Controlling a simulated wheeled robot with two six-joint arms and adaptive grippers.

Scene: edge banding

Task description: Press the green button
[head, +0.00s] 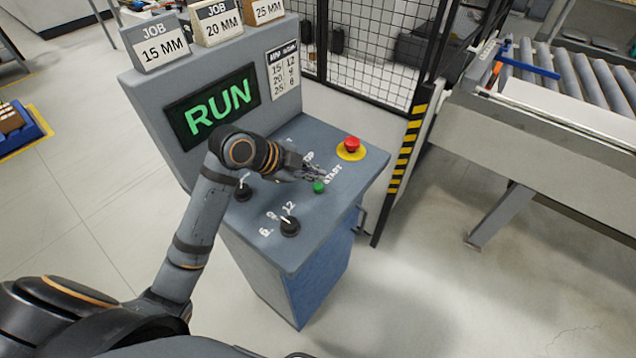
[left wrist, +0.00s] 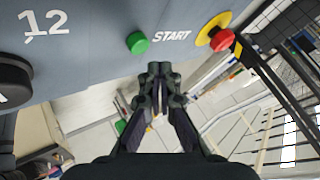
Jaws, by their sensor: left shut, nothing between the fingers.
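The green button (head: 319,188) sits on the sloped top of the grey control console (head: 340,215), beside the word START. It also shows in the left wrist view (left wrist: 137,43), just above and left of my fingertips. My left gripper (head: 318,174) is shut and empty, close to the green button. In the left wrist view its fingers (left wrist: 159,72) point toward the console edge, and a small gap shows between the fingertips and the button. The console screen (head: 212,105) reads RUN in green. My right gripper is not in view.
A red emergency button (head: 352,144) on a yellow base is behind the green one. Two black knobs (head: 289,227) (head: 243,192) are to the left. Job signs (head: 155,42) stand on top. A mesh fence (head: 365,50) and a roller conveyor (head: 580,80) are to the right.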

